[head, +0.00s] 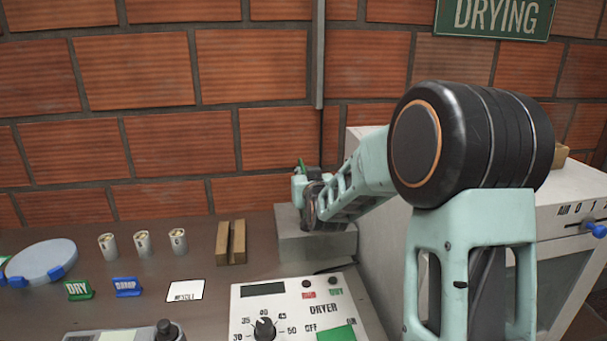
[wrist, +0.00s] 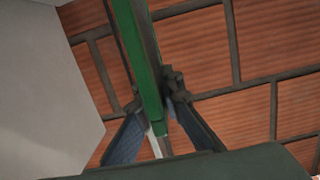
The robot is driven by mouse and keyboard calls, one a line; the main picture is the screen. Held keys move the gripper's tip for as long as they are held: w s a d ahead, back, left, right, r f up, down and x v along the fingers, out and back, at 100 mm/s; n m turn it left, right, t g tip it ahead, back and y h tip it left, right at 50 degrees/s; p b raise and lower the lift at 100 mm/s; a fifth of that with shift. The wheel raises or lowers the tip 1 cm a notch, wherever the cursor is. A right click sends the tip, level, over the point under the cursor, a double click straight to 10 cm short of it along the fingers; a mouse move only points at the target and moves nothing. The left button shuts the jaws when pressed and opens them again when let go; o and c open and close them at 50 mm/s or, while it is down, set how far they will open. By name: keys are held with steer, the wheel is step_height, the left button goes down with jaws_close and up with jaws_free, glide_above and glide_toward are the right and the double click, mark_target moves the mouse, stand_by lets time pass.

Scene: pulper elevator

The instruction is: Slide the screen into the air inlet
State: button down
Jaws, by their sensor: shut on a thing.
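A green bar-like piece (wrist: 140,50), seen nearly edge-on, runs up between my fingers in the wrist view; it looks like the edge of the screen. My gripper (wrist: 155,108) is shut on it. In the head view my gripper (head: 307,200) is above a grey box (head: 318,246) beside the white dryer cabinet (head: 390,265), and only a small green tip (head: 301,165) shows over it. The screen's face is not visible. I cannot make out the air inlet; my arm hides part of the cabinet.
A dryer control panel (head: 295,310) stands in front. A slotted wooden holder (head: 231,243), several small white cups (head: 143,243), a blue-grey disc (head: 42,260), green and blue signs (head: 127,287) and a white card (head: 186,291) are on the counter (head: 205,240). A brick wall (head: 180,135) closes the back.

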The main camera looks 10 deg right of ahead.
steer(key=shift+f+b, duration=0.45)
steer(key=shift+f, duration=0.25)
steer(key=shift+b, duration=1.2)
stand_by(1.2)
steer(key=shift+f+b, duration=4.3)
steer(key=c, duration=2)
jaws_free()
steer(key=shift+s, duration=0.1)
steer(key=s, duration=0.4)
steer(key=s+r, duration=0.1)
steer(key=s, duration=0.2)
steer(key=s+r, duration=0.1)
steer(key=s, duration=0.3)
steer(key=shift+s, duration=0.35)
